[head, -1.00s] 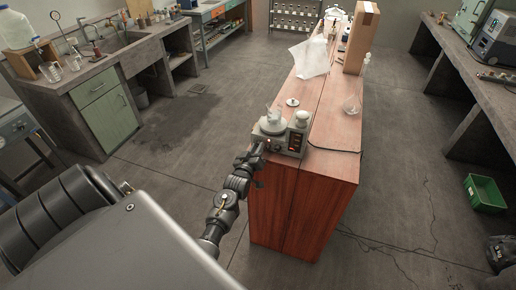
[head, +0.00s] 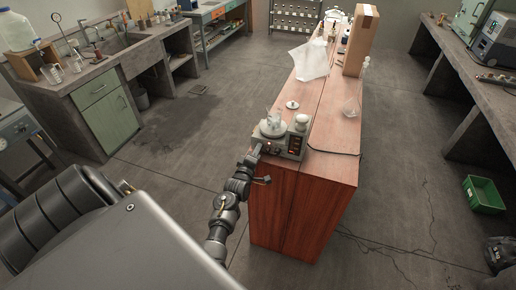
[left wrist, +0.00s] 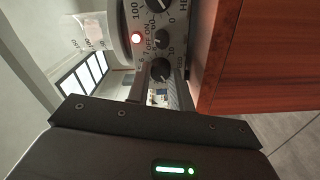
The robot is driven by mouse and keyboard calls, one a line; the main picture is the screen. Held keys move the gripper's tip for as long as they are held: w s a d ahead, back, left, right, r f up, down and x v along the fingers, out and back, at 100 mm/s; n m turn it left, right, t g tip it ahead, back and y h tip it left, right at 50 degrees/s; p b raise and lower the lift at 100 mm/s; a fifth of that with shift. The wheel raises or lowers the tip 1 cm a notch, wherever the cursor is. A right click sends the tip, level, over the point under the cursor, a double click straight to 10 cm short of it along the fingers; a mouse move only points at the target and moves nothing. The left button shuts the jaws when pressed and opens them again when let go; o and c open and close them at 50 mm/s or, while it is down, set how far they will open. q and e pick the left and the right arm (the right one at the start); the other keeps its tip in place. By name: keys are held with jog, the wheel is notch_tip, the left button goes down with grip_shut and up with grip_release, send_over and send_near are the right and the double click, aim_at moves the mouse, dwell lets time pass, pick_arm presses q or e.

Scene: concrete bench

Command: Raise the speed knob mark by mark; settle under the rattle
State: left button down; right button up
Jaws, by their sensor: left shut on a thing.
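The grey stirrer unit (head: 291,151) stands at the near end of the red wooden bench, a glass beaker (head: 273,121) on its round plate. My left gripper (head: 259,149) reaches its front panel from the left. In the left wrist view the dark speed knob (left wrist: 161,69) sits between the fingertips of my left gripper (left wrist: 160,82), which is shut on it. Scale numbers around the knob show partly; its pointer setting is too small to read surely. My right gripper is out of view.
A white-capped jar (head: 301,122) stands by the plate and a small white disc (head: 292,104) lies behind. A dark cable crosses the bench's right side.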

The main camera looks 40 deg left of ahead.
pick_arm(q)
jog(key=shift+w+d+r+n, duration=0.1)
jog(key=shift+w+r+n, duration=0.1)
jog(key=shift+n, duration=0.3)
jog(key=c, duration=1.5)
grip_release()
jog(key=shift+o, duration=1.3)
jog(key=shift+f, duration=0.15)
